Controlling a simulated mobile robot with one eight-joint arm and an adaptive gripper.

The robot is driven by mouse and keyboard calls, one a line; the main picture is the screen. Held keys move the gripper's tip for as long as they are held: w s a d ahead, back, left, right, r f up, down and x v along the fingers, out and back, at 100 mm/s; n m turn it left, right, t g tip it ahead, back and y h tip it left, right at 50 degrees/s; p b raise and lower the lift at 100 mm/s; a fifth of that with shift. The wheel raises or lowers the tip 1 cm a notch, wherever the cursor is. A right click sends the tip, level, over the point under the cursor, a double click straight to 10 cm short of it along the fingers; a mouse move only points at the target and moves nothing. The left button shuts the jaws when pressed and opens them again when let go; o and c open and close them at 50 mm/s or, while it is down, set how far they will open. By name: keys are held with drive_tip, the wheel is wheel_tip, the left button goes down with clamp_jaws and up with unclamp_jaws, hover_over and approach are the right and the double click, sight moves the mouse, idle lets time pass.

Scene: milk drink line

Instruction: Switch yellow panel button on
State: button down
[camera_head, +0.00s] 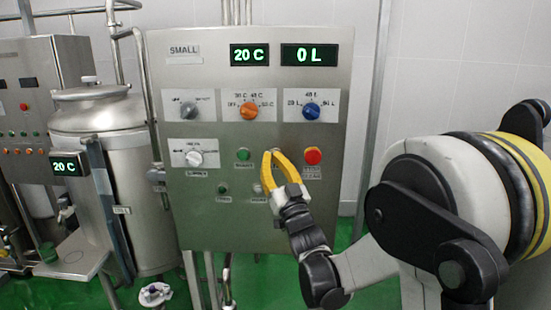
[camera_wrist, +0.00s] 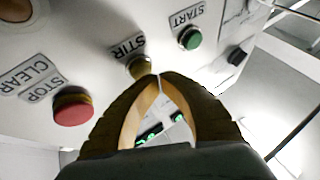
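The steel control panel (camera_head: 228,222) stands in front of me, and it also shows in the wrist view (camera_wrist: 215,75). The yellow button (camera_wrist: 139,67) sits beside the STIR label in the wrist view, between the green START button (camera_wrist: 190,38) and the red STOP CLEAR button (camera_wrist: 73,107). In the head view my gripper hides it. My gripper (camera_head: 273,152) has its yellow fingers pointed up at the panel. In the wrist view its fingertips (camera_wrist: 160,76) meet just beside the yellow button. It holds nothing; I cannot tell whether it touches the button or panel.
The green button (camera_head: 243,154) and red button (camera_head: 313,156) flank my gripper. Above are an orange knob (camera_head: 249,111), a blue knob (camera_head: 312,111) and displays reading 20 C (camera_head: 249,55) and 0 L (camera_head: 317,54). A steel tank (camera_head: 133,200) stands left.

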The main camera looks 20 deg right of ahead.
drive_tip(key=shift+w+d, duration=0.15)
drive_tip(key=shift+w, duration=0.35)
idle(0.4)
drive_tip(key=shift+s, duration=0.2)
drive_tip(key=shift+s+a, duration=0.3)
drive_tip(key=shift+s, duration=0.45)
drive_tip(key=s, duration=0.2)
drive_tip(key=s+a, duration=0.1)
drive_tip(key=s+b, duration=0.1)
drive_tip(key=s, duration=0.1)
drive_tip(key=shift+s+a, duration=0.3)
drive_tip(key=shift+a, duration=0.1)
idle(2.1)
